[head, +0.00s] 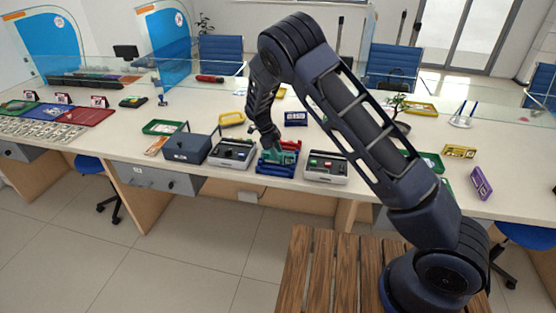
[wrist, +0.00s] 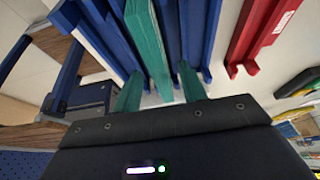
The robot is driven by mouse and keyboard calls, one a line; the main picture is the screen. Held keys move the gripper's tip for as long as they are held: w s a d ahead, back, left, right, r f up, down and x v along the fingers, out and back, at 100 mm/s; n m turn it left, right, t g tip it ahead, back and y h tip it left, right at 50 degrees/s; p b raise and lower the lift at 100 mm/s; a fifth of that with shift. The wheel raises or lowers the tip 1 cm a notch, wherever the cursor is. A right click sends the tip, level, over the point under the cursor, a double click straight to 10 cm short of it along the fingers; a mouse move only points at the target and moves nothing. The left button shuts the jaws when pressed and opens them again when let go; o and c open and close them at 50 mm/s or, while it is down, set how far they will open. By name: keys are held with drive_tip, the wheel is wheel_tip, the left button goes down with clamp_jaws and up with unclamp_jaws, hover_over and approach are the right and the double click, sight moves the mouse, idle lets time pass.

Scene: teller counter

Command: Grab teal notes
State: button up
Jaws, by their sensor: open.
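The teal notes (wrist: 148,45) show in the wrist view as a narrow teal strip between the bars of a blue rack (wrist: 197,40). In the head view the blue rack (head: 277,169) is at the front of the counter, with teal in it under my gripper (head: 271,145). My gripper is open, and its two teal fingers show in the wrist view (wrist: 161,88), one on each side of the strip. I cannot tell whether either finger touches the notes. The far end of the notes is cut off by the frame.
A red rack (wrist: 262,35) is beside the blue one. Grey cash trays stand on the left (head: 232,153) and right (head: 327,167) of it. A dark blue box (head: 187,148) is farther left. A wooden slatted table (head: 310,262) is below, near my base.

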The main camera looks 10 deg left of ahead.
drive_tip(key=shift+d+f, duration=0.3)
drive_tip(key=shift+f, duration=0.35)
clamp_jaws()
drive_tip(key=shift+r, duration=0.15)
